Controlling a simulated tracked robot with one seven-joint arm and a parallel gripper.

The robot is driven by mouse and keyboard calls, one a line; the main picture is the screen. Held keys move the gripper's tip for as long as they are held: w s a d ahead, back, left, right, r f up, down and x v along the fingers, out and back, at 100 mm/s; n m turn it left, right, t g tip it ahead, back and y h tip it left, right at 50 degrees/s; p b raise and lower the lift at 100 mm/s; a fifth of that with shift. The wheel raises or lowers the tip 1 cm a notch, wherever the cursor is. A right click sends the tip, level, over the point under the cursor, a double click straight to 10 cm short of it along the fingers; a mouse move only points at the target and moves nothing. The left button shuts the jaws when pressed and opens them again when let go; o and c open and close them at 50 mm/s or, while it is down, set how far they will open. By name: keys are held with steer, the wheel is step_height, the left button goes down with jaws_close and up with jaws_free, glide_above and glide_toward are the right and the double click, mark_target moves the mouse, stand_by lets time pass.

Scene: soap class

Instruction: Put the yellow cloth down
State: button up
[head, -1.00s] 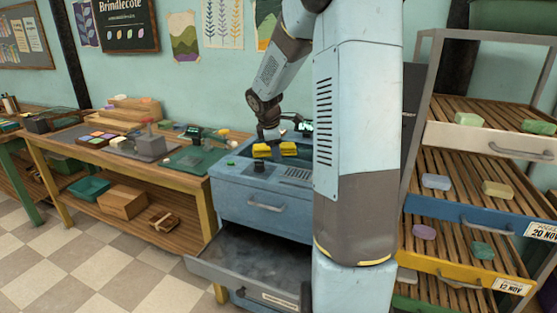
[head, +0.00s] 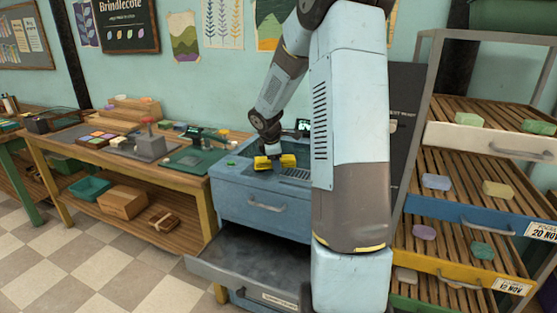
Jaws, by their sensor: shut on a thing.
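The yellow cloth (head: 288,160) shows as a bright yellow shape over the top of the blue cabinet (head: 235,183). My gripper (head: 274,156) points down onto it and is shut on it, with yellow showing on both sides of a dark middle. The fingertips are small and partly hidden by the cloth. I cannot tell whether the cloth touches the cabinet top or hangs just above it.
The cabinet's lower drawer (head: 235,262) stands pulled out and looks empty. A workbench (head: 190,188) with soap tools is at left. A slatted rack (head: 470,208) with several soaps is at right. My upper arm covers the cabinet's right side.

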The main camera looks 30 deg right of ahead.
steer(key=shift+f, duration=0.45)
steer(key=o, duration=1.4)
